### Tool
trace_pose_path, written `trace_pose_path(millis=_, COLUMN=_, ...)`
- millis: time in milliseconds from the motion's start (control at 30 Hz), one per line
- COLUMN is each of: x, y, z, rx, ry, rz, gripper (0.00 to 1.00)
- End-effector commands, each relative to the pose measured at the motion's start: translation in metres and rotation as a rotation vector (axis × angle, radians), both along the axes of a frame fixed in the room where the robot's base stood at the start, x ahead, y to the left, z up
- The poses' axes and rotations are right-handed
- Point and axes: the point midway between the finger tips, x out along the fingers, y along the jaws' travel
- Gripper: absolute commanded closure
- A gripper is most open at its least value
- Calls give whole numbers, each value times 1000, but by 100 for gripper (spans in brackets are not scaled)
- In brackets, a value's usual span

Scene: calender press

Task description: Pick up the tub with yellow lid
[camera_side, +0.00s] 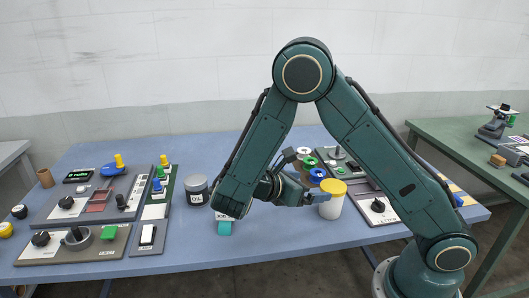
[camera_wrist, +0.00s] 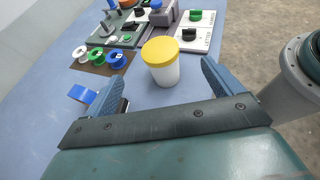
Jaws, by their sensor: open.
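The tub with yellow lid (camera_side: 332,199) stands upright on the blue table, a white tub with a flat yellow top. It also shows in the wrist view (camera_wrist: 162,62), ahead of my gripper and roughly midway between the finger directions. My gripper (camera_wrist: 158,88) is open and empty, with one blue finger at each side. In the side view my gripper (camera_side: 318,198) is just left of the tub, low over the table. I cannot tell there whether a finger touches it.
Several spools (camera_wrist: 96,57) stand on a brown mat left of the tub in the wrist view. Panels with knobs (camera_wrist: 190,34) lie beyond it. A grey-lidded jar (camera_side: 196,190) and a teal block (camera_side: 224,227) stand left of my gripper. The front table strip (camera_side: 285,235) is clear.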

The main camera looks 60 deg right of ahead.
Motion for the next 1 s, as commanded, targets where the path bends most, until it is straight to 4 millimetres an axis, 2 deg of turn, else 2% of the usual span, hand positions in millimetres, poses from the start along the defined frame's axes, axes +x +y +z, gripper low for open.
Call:
trace_pose_path(millis=267, x=-3, y=-7, z=-2, rx=-2, ry=1, rz=-2, gripper=9)
trace_pose_path(millis=733, x=-23, y=-62, z=-27, rx=0, ry=1, rz=-4, gripper=9)
trace_pose_path(millis=1000, x=-27, y=-75, z=-33, rx=2, ry=-2, rz=0, gripper=9)
